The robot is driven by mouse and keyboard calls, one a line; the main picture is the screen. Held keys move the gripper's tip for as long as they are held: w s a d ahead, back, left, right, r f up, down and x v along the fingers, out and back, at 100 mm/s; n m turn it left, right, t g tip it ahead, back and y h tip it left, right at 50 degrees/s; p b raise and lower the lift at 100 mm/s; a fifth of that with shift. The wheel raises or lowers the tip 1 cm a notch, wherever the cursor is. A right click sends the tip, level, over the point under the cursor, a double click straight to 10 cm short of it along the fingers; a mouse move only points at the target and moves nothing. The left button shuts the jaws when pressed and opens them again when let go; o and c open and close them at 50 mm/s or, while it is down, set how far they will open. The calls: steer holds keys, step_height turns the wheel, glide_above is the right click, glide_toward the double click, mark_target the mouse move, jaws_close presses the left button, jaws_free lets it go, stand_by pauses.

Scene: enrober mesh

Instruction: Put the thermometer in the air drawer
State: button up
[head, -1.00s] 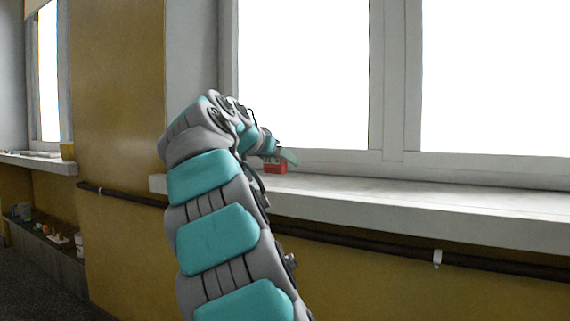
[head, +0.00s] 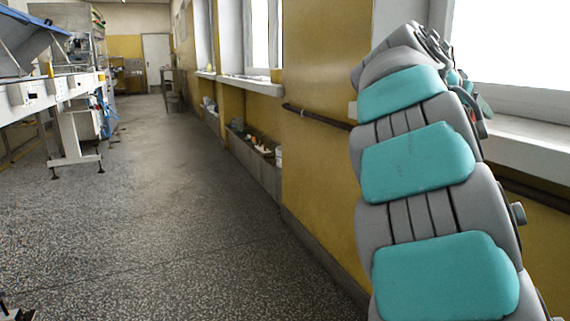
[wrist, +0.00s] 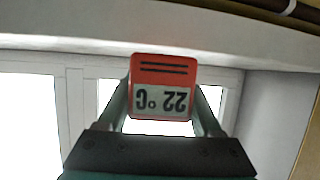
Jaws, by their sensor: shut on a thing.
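The thermometer (wrist: 160,72) is a small red box with a pale display reading 22 °C, upside down in the wrist view. My gripper (wrist: 163,98) is shut on it, with one finger on each side. In the head view, my arm covers most of my gripper and the thermometer at the right, near the window. I cannot make out a drawer marked for air in either view.
A long machine (head: 55,85) with a raised blue cover stands at the left. The speckled floor (head: 170,210) is clear along the aisle. A low ledge (head: 262,165) with small items and a dark pipe (head: 318,116) run along the yellow wall.

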steer(key=w+a+f+n+t+y+p, duration=0.4)
steer(key=w+a+f+n, duration=0.1)
steer(key=w+a+f, duration=0.75)
steer(key=s+a+f+n+t+y+p, duration=0.2)
steer(key=s+a+f+n+y+p, duration=0.1)
steer(key=a+f, duration=1)
steer(key=shift+s+a+n+t+y+p, duration=0.15)
steer(key=shift+s+n+t+y+p, duration=0.25)
steer(key=shift+s+p, duration=0.65)
